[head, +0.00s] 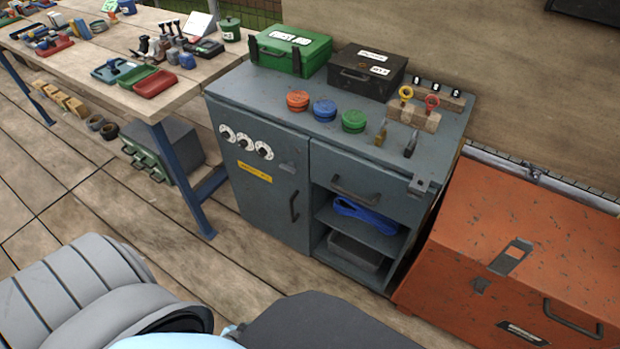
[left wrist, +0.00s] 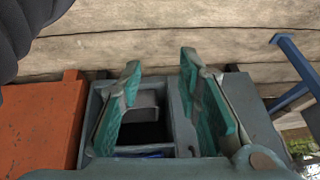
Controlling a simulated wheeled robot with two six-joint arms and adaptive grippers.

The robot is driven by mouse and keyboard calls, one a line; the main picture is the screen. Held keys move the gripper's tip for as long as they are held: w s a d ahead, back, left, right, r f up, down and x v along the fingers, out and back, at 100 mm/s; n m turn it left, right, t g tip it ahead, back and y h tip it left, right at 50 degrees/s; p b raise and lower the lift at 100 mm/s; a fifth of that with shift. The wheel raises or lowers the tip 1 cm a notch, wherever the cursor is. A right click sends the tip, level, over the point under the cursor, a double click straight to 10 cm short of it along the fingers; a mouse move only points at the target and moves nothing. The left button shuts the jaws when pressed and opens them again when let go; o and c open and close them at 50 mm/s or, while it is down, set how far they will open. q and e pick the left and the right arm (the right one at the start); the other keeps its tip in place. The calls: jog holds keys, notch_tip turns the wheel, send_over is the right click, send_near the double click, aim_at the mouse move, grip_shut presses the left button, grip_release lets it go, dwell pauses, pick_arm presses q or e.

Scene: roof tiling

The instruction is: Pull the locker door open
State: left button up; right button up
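The locker door (head: 258,180) is the left front of a grey-blue metal cabinet (head: 237,92). It looks shut. It has several white dials near its top, a yellow label and a dark vertical handle (head: 294,207) near its right edge. My left gripper (left wrist: 160,65) shows only in the left wrist view. Its teal-padded fingers are spread wide with nothing between them. The cabinet's open shelf bay (left wrist: 148,132) appears behind and between the fingers, and I see no contact. The handle is not clear in that view. My right gripper is in neither view.
Right of the door are a drawer (head: 365,187) and open shelves with a blue strap (head: 365,213) and a grey bin (head: 355,252). An orange chest (head: 540,235) stands close on the right. A workbench (head: 110,50) stands left. Plank floor before the door looks clear.

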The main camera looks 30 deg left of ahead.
pick_arm(q)
jog(key=w+a+f+t+b, duration=0.3)
jog(key=w+t+b, duration=0.15)
jog(key=w, duration=0.55)
jog(key=n+t+y+b, duration=0.2)
jog(key=t+y+b, duration=0.1)
jog(key=t+b, duration=0.65)
send_near(291, 207)
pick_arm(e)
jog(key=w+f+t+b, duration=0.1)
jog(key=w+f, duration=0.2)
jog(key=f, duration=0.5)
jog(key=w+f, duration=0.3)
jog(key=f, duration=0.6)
pick_arm(q)
jog(key=shift+g, duration=0.6)
jog(key=b+x, duration=0.3)
jog(key=x, duration=0.1)
jog(key=shift+r, duration=0.35)
jog(key=b+x, duration=0.3)
jog(key=x, duration=0.3)
jog(key=shift+b, duration=0.3)
jog(key=shift+w+r, duration=0.15)
jog(key=shift+w, duration=0.2)
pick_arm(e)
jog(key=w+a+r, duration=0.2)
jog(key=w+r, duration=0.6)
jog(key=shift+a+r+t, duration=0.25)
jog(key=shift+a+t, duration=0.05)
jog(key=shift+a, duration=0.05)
